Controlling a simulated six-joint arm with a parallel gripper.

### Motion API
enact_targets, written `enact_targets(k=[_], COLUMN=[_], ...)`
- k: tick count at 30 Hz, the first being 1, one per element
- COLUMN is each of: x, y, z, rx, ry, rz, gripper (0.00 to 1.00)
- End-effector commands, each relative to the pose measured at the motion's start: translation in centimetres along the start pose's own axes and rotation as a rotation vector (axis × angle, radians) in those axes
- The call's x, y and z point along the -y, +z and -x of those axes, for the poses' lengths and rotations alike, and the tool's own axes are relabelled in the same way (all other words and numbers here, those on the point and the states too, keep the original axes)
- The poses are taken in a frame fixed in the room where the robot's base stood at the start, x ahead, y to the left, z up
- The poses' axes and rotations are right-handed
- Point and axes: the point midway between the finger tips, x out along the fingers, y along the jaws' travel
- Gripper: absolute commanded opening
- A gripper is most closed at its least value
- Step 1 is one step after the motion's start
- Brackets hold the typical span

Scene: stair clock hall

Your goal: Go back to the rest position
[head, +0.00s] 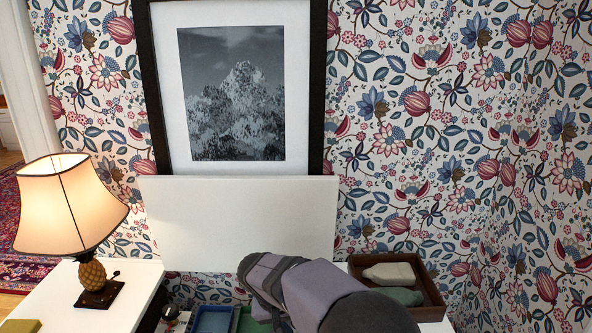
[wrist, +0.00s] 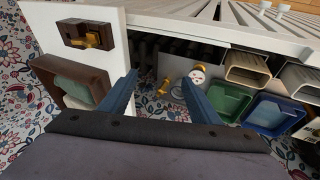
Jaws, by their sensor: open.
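My gripper (wrist: 160,92) shows in the wrist view as two blue fingers spread wide apart. Nothing sits between the fingertips. Past them are a dark gap under a white top, a small white round thing (wrist: 197,75) and a small brass-coloured piece (wrist: 165,87). I cannot tell how far these are from the fingers. In the head view my grey-purple arm reaches in from the bottom edge, and the gripper itself is hidden there.
A lit lamp (head: 68,205) stands at left. A white panel (head: 240,225) rises below a framed picture (head: 232,95). A brown tray (head: 427,284) holds pale and green pieces at right. Green (wrist: 229,101) and blue (wrist: 272,113) bins sit right in the wrist view.

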Motion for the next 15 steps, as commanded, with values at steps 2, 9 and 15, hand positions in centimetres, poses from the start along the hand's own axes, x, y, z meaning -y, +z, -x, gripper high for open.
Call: enact_targets(k=[2,9,15], x=[-2.0,-8.4,-11.5], y=[2.4,10.9,18.6], z=[1.7,-1.0,-3.5], rx=[0.009,0.149,0.246], ry=[0.018,-0.070,-0.238], rz=[0.154,0.280,0.157], gripper=[0.57,0.57,0.57])
